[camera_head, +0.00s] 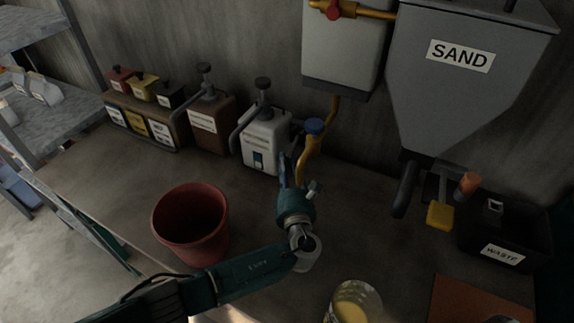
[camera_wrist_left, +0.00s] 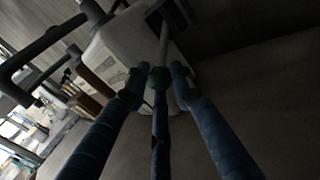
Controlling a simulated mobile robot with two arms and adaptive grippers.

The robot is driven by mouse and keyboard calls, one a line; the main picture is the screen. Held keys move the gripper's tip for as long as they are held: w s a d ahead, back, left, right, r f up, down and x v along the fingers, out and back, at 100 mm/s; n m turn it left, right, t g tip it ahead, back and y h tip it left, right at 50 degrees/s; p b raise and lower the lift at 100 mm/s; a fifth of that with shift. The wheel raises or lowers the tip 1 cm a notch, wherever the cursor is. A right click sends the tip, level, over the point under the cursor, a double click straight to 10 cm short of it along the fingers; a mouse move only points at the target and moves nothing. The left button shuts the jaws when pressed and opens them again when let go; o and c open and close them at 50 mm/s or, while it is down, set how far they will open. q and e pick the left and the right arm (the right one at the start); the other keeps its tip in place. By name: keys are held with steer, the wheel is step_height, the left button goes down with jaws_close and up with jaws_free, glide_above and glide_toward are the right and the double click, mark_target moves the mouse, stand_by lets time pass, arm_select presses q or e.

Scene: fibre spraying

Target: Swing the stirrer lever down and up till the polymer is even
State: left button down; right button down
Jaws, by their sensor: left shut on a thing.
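A white polymer container (camera_head: 266,138) with a dark pump top and a small blue panel stands against the back wall. My left gripper (camera_head: 288,162) reaches up to its right front side. In the left wrist view the container (camera_wrist_left: 120,48) fills the upper middle. A pale lever rod (camera_wrist_left: 164,45) comes down from it to a dark green knob (camera_wrist_left: 158,78). The fingers of my left gripper (camera_wrist_left: 160,88) are closed around this knob. The polymer inside cannot be seen. My right gripper is not in view.
A red bucket (camera_head: 190,226) stands left of my forearm. A beaker with yellow liquid (camera_head: 352,304) is at the front. A sand hopper (camera_head: 440,100) and black waste bin (camera_head: 512,225) are at right.

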arm_select(q)
steer(key=shift+r, duration=0.25)
steer(key=r+p, duration=0.2)
steer(key=r, duration=0.1)
steer(key=shift+s+a+p, duration=0.2)
steer(key=shift+s+p, duration=0.15)
steer(key=shift+p, duration=0.05)
steer(key=c, duration=1.5)
jaws_free()
steer(key=shift+o, duration=0.2)
steer(key=shift+f, duration=0.1)
steer(key=shift+s, duration=0.1)
